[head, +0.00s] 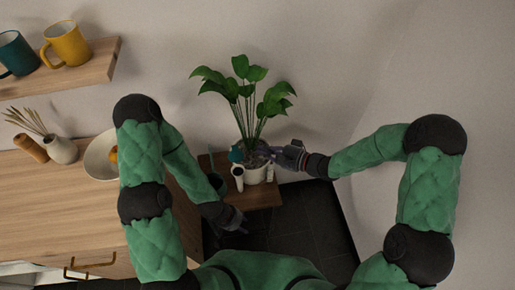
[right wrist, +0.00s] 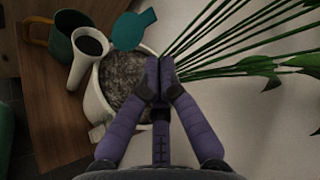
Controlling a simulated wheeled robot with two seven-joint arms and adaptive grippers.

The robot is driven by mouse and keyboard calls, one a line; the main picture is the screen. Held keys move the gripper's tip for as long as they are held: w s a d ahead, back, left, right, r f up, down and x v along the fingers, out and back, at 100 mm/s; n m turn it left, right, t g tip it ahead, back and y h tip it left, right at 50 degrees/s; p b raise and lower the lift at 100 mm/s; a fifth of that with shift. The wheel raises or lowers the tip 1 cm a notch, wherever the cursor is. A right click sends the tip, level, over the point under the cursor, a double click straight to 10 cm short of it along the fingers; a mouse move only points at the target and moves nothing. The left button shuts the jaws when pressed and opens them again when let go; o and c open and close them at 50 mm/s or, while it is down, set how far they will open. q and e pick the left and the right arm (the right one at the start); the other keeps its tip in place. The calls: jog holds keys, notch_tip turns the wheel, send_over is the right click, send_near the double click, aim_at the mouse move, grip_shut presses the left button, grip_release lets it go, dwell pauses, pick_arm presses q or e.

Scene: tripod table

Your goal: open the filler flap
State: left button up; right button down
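The white plant pot (head: 256,173) stands on a small wooden table and also shows in the right wrist view (right wrist: 98,105). Its white filler spout (right wrist: 88,54) has an uncovered dark mouth. The teal flap (right wrist: 134,29) stands beside the mouth, clear of it; it also shows in the head view (head: 236,155). Its hinge is too small to make out. My right gripper (right wrist: 158,76) is above the soil near the stems, right of the flap and apart from it. Its fingertips are together with nothing visible between them. My left gripper (head: 239,224) hangs low in front of the small table; its finger opening is unclear.
Long green stems and leaves (head: 245,95) rise from the pot close to my right gripper. A dark green mug (right wrist: 66,29) stands beside the spout. A wooden cabinet (head: 55,205) with a white bowl (head: 98,158) lies left. Dark floor (head: 310,220) is clear at right.

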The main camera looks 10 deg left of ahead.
aim_at(236, 147)
jog(key=b+x, duration=0.3)
jog(key=x, duration=0.6)
jog(key=shift+a, duration=0.1)
jog(key=shift+s, duration=0.1)
jog(key=shift+s+d+r+n+t+y+b, duration=0.1)
jog(key=shift+s+d+n+t+y+b, duration=0.15)
jog(key=shift+s+n+t+y+b, duration=0.45)
jog(key=shift+s+d+r+n+p, duration=0.1)
jog(key=shift+s+r+n+p, duration=0.15)
jog(key=shift+p, duration=0.25)
jog(key=shift+s+r+p, duration=0.1)
jog(key=shift+r+p, duration=0.05)
jog(key=shift+p, duration=0.2)
jog(key=shift+s, duration=0.15)
jog(key=shift+d, duration=0.1)
